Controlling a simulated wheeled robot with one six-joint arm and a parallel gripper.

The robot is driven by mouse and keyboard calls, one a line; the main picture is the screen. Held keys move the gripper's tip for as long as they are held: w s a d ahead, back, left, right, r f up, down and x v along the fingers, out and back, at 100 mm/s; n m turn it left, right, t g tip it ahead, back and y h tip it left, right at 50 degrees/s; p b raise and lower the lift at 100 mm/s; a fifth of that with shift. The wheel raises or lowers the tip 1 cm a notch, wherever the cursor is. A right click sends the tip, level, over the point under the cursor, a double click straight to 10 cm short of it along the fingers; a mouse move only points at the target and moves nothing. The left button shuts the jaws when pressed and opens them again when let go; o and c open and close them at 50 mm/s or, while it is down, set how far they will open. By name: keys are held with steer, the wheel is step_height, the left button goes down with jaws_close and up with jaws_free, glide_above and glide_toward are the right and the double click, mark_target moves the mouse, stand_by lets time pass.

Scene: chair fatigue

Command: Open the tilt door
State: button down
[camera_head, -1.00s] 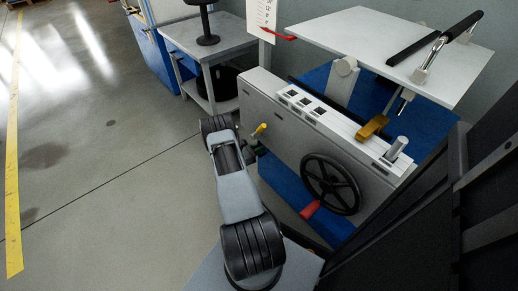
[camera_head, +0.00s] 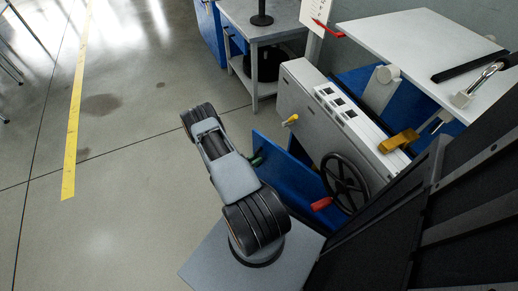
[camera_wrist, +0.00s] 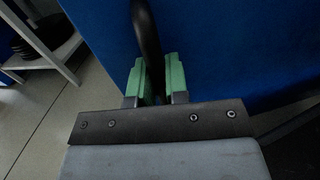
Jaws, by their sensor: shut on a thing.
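The tilt door is a blue panel (camera_head: 283,172) below the grey front of the machine, leaning outward with a dark gap behind its upper edge. It fills much of the wrist view (camera_wrist: 235,45). A black bar handle (camera_wrist: 147,30) is on its face. My gripper (camera_wrist: 157,82) has green fingers, one on each side of the handle, and is shut on it. In the head view my gripper (camera_head: 256,160) is at the door's left side, partly hidden by my arm. The handle is hidden there.
The machine has a black handwheel (camera_head: 345,182), a red knob (camera_head: 321,204) and a yellow knob (camera_head: 291,120) near the door. A grey side table (camera_head: 262,37) stands behind it. The floor to the left is open, with a yellow line (camera_head: 75,120).

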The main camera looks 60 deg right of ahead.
steer(key=shift+a+f, duration=0.1)
steer(key=shift+a, duration=0.45)
steer(key=c, duration=1.1)
jaws_free()
steer(key=shift+c, duration=0.2)
steer(key=p+v, duration=0.1)
steer(key=v, duration=1.3)
steer(key=shift+p, duration=0.3)
steer(key=shift+s, duration=0.1)
steer(key=shift+c, duration=0.2)
